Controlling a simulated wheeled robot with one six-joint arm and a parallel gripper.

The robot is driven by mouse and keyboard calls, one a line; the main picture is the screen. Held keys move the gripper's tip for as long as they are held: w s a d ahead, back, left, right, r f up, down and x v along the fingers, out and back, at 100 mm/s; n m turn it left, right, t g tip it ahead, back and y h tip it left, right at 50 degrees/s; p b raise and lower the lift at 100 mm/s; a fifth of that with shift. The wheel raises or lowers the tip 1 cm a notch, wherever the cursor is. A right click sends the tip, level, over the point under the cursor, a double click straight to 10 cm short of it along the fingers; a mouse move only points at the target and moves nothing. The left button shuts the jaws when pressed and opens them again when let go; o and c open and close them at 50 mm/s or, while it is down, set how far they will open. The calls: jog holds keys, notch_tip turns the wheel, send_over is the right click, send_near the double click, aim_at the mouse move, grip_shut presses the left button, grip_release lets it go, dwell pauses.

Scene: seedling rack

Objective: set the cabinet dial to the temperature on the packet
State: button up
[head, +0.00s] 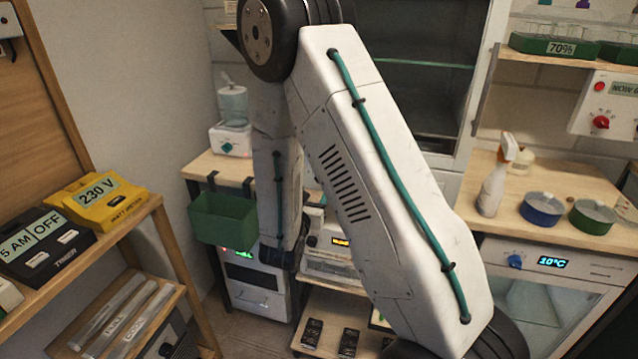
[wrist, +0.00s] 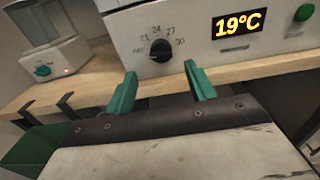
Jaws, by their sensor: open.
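A white unit (wrist: 190,20) with a black dial (wrist: 160,50) fills the top of the wrist view. Numbers around the dial include 24, 27 and 30; the exact pointer setting is too small to read. Its display (wrist: 238,23) shows 19°C in yellow. My gripper (wrist: 160,70) is open and empty, its two teal fingers just below the dial, one to each side. I cannot tell whether they touch the panel. In the head view the unit's lit display (head: 341,242) shows, partly behind my arm. I cannot make out a packet with a temperature in either view.
A green button (wrist: 304,12) sits right of the display. A green bin (head: 222,218) hangs from the wooden bench, with a white dispenser (head: 231,130) above. Dark items (head: 348,342) lie on a low shelf.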

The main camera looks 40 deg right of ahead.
aim_at(319, 181)
jog(key=x, duration=0.6)
jog(key=shift+w+d, duration=0.15)
jog(key=shift+d, duration=0.15)
jog(key=c, duration=1)
jog(key=shift+o, duration=0.2)
